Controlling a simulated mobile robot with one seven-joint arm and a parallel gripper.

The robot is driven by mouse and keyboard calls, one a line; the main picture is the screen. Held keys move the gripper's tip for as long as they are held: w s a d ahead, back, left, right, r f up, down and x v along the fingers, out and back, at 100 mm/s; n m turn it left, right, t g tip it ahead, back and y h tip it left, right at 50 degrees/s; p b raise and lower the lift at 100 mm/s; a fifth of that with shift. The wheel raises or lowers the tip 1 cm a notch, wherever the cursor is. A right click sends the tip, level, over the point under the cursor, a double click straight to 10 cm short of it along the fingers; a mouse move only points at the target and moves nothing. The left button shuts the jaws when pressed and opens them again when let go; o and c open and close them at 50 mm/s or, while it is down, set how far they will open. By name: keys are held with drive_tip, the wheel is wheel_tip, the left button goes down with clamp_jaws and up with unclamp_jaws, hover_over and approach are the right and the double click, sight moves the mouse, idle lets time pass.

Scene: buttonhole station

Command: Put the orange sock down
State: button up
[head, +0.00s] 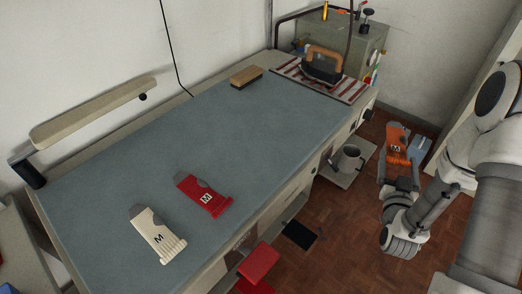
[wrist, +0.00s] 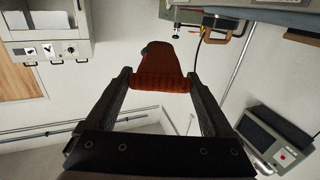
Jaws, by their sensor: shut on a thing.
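My gripper (head: 398,163) is shut on the orange sock (head: 396,135), to the right of the worktable and clear of its top. The sock has a dark M on a pale patch and stands up from the fingers, held at its ribbed cuff. In the wrist view the sock (wrist: 163,65) shows from behind, its cuff between the two fingertips (wrist: 162,86). A red sock (head: 205,197) and a cream sock (head: 157,238), each marked M, lie apart on the table's blue-grey mat (head: 262,135).
An iron (head: 322,66) stands on a striped rest (head: 290,69) at the table's far end, near a wooden brush (head: 246,76). A metal jug (head: 349,157) sits on a low side shelf. Much of the mat's middle and far part is clear.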

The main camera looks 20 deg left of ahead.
sight(264, 174)
drive_tip(key=s+a+r+n+g+y+b, duration=0.3)
drive_tip(key=s+a+n+g+y+b, duration=0.15)
drive_tip(key=a+y+b, duration=0.35)
drive_tip(key=s+a+r+n+g+y+b, duration=0.35)
drive_tip(key=s+a+n+y, duration=0.2)
drive_tip(key=a, duration=0.55)
drive_tip(key=s+a+f+n+g+y+b, duration=0.2)
drive_tip(key=s+a+n+g+b, duration=0.1)
drive_tip(key=s, duration=0.5)
drive_tip(key=a+n+g, duration=0.1)
drive_tip(key=g, duration=0.1)
drive_tip(key=shift+f+g, duration=0.3)
drive_tip(key=shift+a, duration=0.1)
drive_tip(key=w+a+f+b, duration=0.1)
drive_tip(key=w+a+f, duration=0.1)
drive_tip(key=a, duration=0.1)
drive_tip(key=w+a+f+b, duration=0.2)
drive_tip(key=a, duration=0.1)
drive_tip(key=w+a+f+b, duration=0.1)
drive_tip(key=a+f+b, duration=0.1)
drive_tip(key=a+f, duration=0.1)
drive_tip(key=shift+w+a+f, duration=0.1)
drive_tip(key=shift+w+a, duration=0.25)
drive_tip(key=shift+w, duration=0.05)
wheel_tip(264, 174, down, 2)
drive_tip(key=shift+w+a+f+b, duration=0.15)
drive_tip(key=shift+f+b, duration=0.1)
drive_tip(key=shift+b, duration=0.4)
drive_tip(key=shift+f, duration=0.45)
